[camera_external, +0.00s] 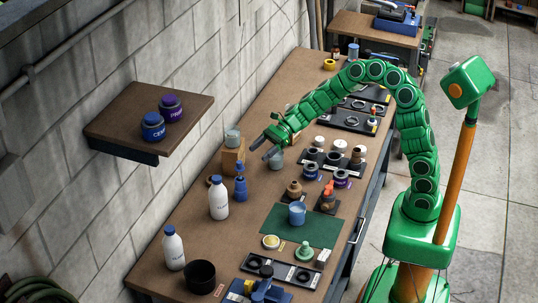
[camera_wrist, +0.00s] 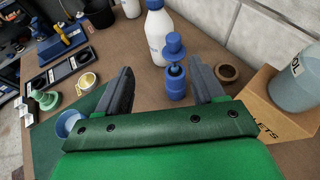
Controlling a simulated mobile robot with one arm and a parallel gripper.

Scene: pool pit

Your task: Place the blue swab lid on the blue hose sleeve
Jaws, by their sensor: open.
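A blue upright stack stands on the bench left of centre in the external view. Its top is a blue knobbed piece (camera_external: 240,168) that looks like the swab lid (camera_wrist: 173,46). Its lower part is a wider blue cylinder (camera_external: 240,191), possibly the hose sleeve (camera_wrist: 176,86). I cannot tell whether the two are separate parts or how they fit. My gripper (camera_external: 267,146) is open and empty, above and beyond the stack. In the wrist view the stack appears between the fingertips (camera_wrist: 165,85), with no clear contact.
White bottles (camera_external: 218,199) stand left of the stack. A wooden block (camera_external: 233,160) bearing a grey container stands behind it, close to my gripper. A shelf (camera_external: 120,137) with blue and purple jars juts from the wall. A blue cup (camera_external: 297,213) stands on a green mat.

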